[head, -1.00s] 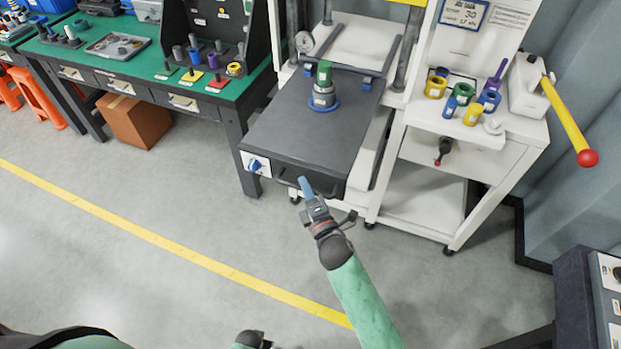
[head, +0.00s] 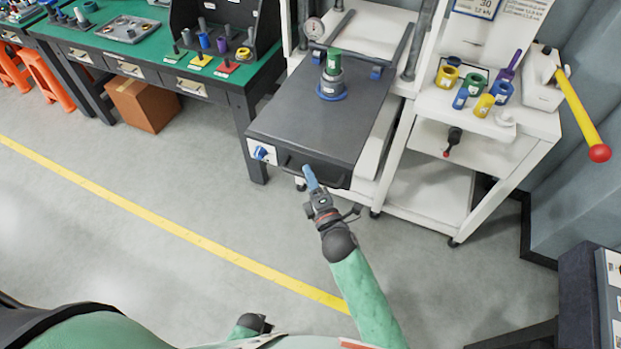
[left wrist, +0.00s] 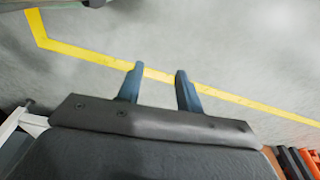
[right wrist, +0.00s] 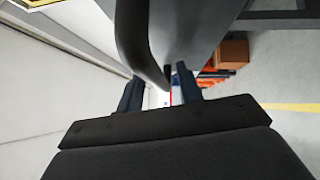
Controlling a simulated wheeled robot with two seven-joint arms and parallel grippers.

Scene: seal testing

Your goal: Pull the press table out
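The press table (head: 300,120) is a dark grey slab with a blue knob on its front panel (head: 262,152). A grey and green cylinder stands in a blue ring (head: 332,88) on top of it. My right gripper (head: 310,176) is at the dark handle (head: 298,168) on the table's front edge. In the right wrist view the handle bar (right wrist: 142,42) runs between the two spread fingers (right wrist: 156,80); contact cannot be told. My left gripper (left wrist: 157,72) is open and empty above bare floor.
A green workbench (head: 120,45) with drawers stands to the left, with a cardboard box (head: 148,103) under it. A white side stand (head: 500,115) with coloured rings and a yellow lever (head: 580,112) is at the right. The floor in front is clear, crossed by a yellow line (head: 180,234).

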